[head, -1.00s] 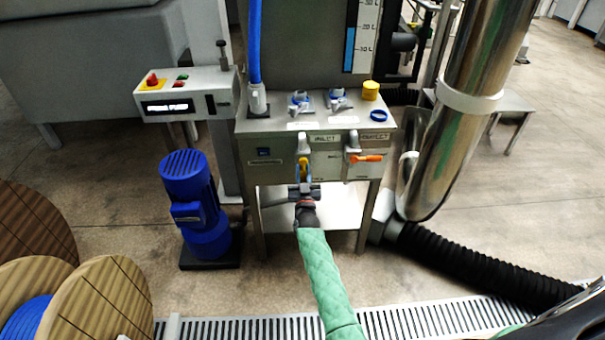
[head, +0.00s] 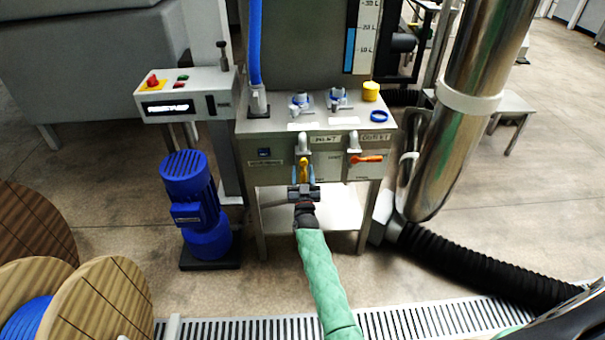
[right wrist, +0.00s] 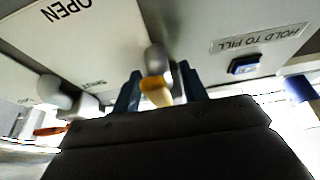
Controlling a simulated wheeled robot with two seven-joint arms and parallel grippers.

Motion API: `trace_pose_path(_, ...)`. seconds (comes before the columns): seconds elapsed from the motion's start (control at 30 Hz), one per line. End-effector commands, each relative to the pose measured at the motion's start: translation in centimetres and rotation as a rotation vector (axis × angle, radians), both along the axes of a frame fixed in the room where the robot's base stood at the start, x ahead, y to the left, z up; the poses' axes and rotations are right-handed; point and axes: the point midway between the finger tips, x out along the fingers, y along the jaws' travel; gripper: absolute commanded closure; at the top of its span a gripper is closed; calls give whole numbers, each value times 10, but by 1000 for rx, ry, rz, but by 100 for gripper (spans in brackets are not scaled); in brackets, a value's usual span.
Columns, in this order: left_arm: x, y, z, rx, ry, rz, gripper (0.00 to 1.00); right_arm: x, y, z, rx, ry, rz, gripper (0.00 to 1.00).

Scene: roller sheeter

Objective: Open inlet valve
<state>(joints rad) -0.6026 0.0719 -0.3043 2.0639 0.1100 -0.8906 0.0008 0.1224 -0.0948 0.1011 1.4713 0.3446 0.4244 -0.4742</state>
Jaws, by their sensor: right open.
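The inlet valve has a yellow handle (head: 303,168) that hangs down from a grey pipe on the front of the grey cabinet, under the INLET label (head: 325,140). The handle also shows in the right wrist view (right wrist: 156,90). My right gripper (head: 304,178) is open, with its blue fingers (right wrist: 160,82) on either side of the yellow handle. I cannot tell whether a finger touches it. The outlet valve's orange handle (head: 367,159) lies level to the right. My left gripper is not in view.
A blue HOLD TO FILL button (right wrist: 245,65) is on the panel. A blue pump (head: 195,205) stands at the left. A steel pipe (head: 455,130) and a black hose (head: 480,268) are at the right. Wooden cable reels (head: 100,300) are at lower left.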

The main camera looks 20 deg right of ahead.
Motion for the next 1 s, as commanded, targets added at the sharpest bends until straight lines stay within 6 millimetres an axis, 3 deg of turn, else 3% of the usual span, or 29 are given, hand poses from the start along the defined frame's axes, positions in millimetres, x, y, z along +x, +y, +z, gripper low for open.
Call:
trace_pose_path(0.5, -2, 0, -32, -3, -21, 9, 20, -59, 18, -27, 1, 2, 0, 57)
trace_pose_path(1.0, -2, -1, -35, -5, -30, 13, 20, -68, 21, -30, 1, 1, 0, 57)
